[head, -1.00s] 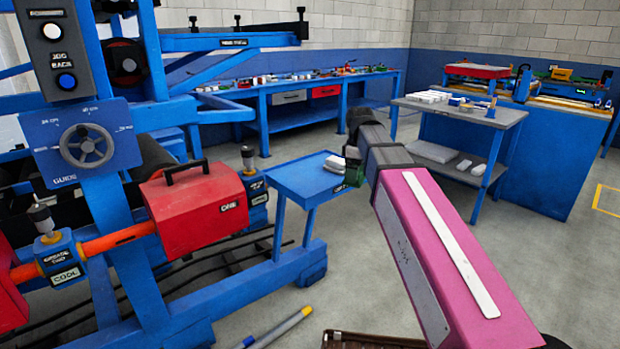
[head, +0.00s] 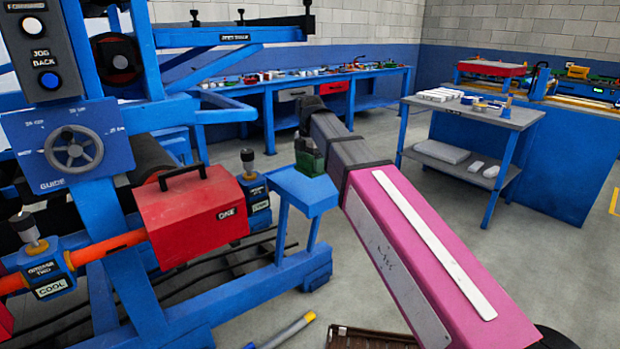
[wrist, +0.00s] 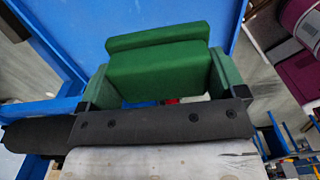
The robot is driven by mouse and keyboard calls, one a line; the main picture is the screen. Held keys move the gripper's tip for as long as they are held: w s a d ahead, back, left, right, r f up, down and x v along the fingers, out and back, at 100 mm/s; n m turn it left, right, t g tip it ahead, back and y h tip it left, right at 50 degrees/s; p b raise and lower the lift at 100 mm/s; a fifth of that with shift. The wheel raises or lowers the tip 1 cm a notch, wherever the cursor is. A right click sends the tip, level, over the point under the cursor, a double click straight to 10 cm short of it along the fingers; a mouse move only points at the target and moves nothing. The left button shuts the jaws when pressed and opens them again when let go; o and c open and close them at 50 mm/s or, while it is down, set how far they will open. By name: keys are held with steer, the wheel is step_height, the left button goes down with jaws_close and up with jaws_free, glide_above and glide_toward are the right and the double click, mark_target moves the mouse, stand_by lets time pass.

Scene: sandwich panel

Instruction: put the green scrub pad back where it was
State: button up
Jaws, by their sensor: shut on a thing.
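The green scrub pad (wrist: 158,72) is between the two green fingers of my gripper (wrist: 162,88) in the wrist view. The fingers are closed on its two ends. In the head view my gripper (head: 311,158) is a small dark green shape at the far end of my pink and grey arm. It is over or in front of the small blue stand (head: 302,190) beside the machine; I cannot tell the height between them. The pad cannot be told apart from the fingers in the head view. Blue surfaces lie below and left of the pad in the wrist view.
The blue machine with a red box (head: 192,215) stands at left. A grey-topped table (head: 490,116) with white blocks is at right. A long blue bench (head: 345,80) is behind. A brown crate (head: 370,338) lies at the bottom. Open floor lies at right.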

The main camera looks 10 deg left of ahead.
mark_target(310, 187)
steer(key=shift+f, duration=2.75)
steer(key=shift+f, duration=0.15)
steer(key=o, duration=0.6)
step_height(310, 187, up, 12)
steer(key=shift+r, duration=0.2)
